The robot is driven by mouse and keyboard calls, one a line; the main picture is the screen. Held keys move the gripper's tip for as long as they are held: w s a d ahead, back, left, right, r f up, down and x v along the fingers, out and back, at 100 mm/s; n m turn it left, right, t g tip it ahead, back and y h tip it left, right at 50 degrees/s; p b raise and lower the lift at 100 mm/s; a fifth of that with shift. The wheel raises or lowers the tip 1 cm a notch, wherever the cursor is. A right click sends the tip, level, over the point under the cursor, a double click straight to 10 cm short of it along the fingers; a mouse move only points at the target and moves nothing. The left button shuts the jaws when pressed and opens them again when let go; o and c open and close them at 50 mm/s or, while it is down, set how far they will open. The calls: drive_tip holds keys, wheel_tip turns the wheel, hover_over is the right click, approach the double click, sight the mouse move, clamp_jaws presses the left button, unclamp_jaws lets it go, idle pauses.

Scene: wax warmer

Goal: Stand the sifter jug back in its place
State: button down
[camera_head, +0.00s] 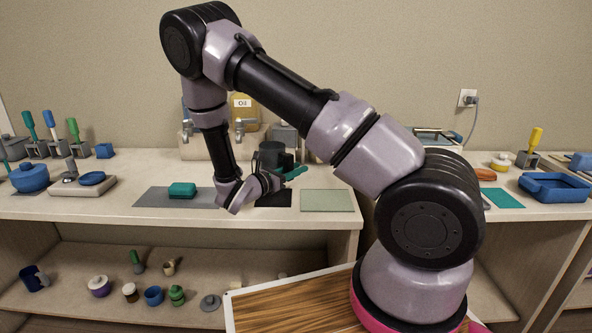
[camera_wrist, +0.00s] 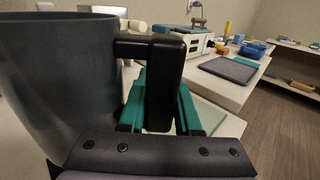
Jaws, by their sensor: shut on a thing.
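The sifter jug is a dark grey, upright vessel (camera_wrist: 60,80) with a black handle (camera_wrist: 165,75), filling the left of the wrist view. In the head view the dark jug (camera_head: 270,153) shows behind my gripper, at the middle of the counter. My gripper (camera_head: 293,174) is shut on the handle; its teal fingers (camera_wrist: 162,105) lie on both sides of it in the wrist view. A black mat (camera_head: 273,199) lies in front of the jug. The jug's base is hidden, so I cannot tell whether it touches the counter.
A grey mat (camera_head: 150,198) with a teal sponge (camera_head: 182,189) lies left of my gripper, and a pale green mat (camera_head: 327,201) lies to the right. An oil container (camera_head: 243,110) and taps (camera_head: 240,127) stand behind. Several pots and jars fill the shelf below.

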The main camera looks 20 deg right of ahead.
drive_tip(key=shift+f, duration=0.1)
drive_tip(key=shift+f, duration=2.85)
drive_tip(key=shift+f, duration=0.65)
drive_tip(key=c, duration=0.5)
unclamp_jaws()
drive_tip(key=shift+v, duration=4)
drive_tip(key=shift+a, duration=0.1)
